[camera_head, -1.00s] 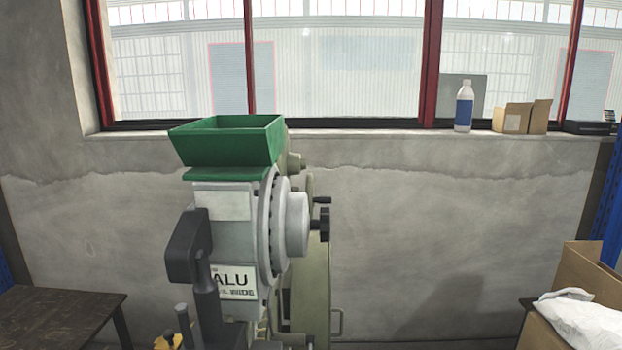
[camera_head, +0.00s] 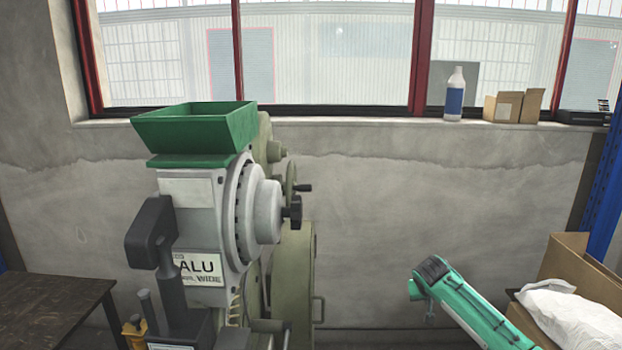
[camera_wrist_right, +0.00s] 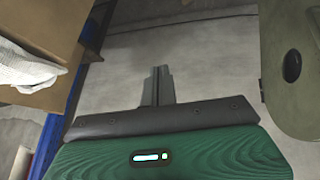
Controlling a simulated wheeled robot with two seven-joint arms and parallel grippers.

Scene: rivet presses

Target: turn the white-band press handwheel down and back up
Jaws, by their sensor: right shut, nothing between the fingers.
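A grey press with a green hopper (camera_head: 195,130) and a plate reading "ALU WIDE" stands left of centre in the head view. On its right side are a black knob (camera_head: 292,212) on a round grey hub and, further back, a thin wheel (camera_head: 290,180) with a small black crank handle. I cannot make out a white band. My right gripper (camera_wrist_right: 158,72) is shut and empty in its wrist view, apart from everything. My green right arm shows low right in the head view, clear of the press. My left gripper is not in view.
A cardboard box (camera_head: 570,262) with a white bag (camera_head: 572,318) stands at the right by a blue post (camera_head: 606,195). A dark table (camera_head: 45,305) is at the left. An olive panel (camera_wrist_right: 285,25) edges the wrist view's right side. Bare floor and wall lie between.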

